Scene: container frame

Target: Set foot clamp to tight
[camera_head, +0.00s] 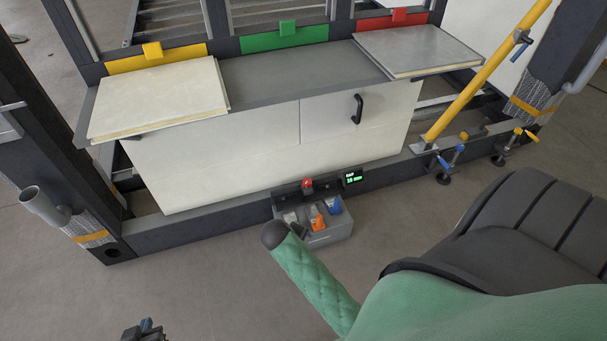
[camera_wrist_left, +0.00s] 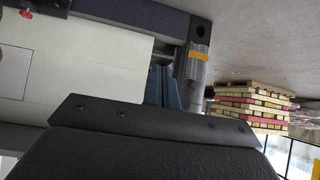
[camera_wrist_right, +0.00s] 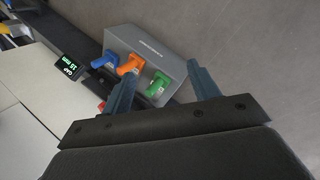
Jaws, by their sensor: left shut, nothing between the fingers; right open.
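Two small clamps stand on the dark bottom rail near the foot of the yellow brace (camera_head: 478,80). One has a blue handle (camera_head: 459,148), the other a yellow handle (camera_head: 530,135). No label on either is readable, nor is its setting. My left gripper (camera_head: 145,328) is low at the bottom left, far from both; in the left wrist view its fingers (camera_wrist_left: 165,82) are together and empty. My right gripper (camera_wrist_right: 161,72) is open and empty, its fingers by a grey box with coloured handles. Neither clamp is seen clearly in the wrist views.
A white cabinet (camera_head: 235,150) carries yellow, green and red markers above. Stacked boards (camera_wrist_left: 250,105) stand farther off. Open floor lies at the left front.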

